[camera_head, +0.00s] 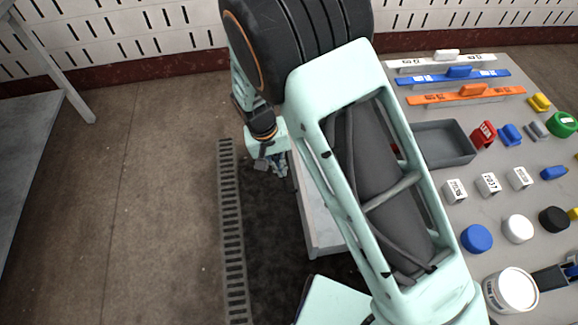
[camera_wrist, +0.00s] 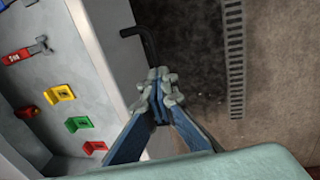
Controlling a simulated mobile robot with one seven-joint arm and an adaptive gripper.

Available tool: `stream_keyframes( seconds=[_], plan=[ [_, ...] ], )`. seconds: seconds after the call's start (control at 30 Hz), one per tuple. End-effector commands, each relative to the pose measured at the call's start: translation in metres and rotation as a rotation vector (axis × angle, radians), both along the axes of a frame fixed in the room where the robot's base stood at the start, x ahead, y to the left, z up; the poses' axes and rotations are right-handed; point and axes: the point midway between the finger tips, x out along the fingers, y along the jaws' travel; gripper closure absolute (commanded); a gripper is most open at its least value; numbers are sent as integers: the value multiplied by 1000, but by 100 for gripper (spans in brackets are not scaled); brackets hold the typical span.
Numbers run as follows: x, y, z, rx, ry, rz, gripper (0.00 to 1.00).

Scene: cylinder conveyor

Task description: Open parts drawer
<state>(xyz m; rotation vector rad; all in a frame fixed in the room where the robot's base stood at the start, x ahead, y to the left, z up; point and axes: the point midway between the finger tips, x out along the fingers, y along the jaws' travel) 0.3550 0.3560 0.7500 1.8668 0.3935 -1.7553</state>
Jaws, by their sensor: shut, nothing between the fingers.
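The parts drawer (camera_head: 309,237) is pulled out from under the worktable, and its light grey inside shows beside my arm. In the wrist view the drawer's front panel (camera_wrist: 105,62) runs down the left side, with a black bent handle (camera_wrist: 139,31) on its outer face. My gripper (camera_head: 277,165) is outside the drawer front. In the wrist view my gripper (camera_wrist: 160,80) is shut and empty, its fingertips at the lower end of the handle. I cannot tell whether they touch it. My arm hides much of the drawer in the head view.
In the drawer lie a red clamp-like part (camera_wrist: 20,54), a yellow bracket (camera_wrist: 60,94) and a green bracket (camera_wrist: 78,124). The worktable (camera_head: 470,235) at right holds blocks, discs and a grey tray (camera_head: 442,144). A floor grate (camera_head: 232,230) lies left; the floor beyond is clear.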

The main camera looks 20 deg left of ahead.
Motion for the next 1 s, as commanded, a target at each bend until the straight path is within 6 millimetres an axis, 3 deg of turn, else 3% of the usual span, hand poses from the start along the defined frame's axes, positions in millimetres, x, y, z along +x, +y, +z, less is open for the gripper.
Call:
stream_keyframes(
  seconds=[0.37,0.5,1.0],
  plan=[
    [-6,-3,-6,-12,12,-1,100],
    [-6,-3,-6,-12,12,-1,86],
    [-3,0,1,-4,4,0,86]
  ],
)
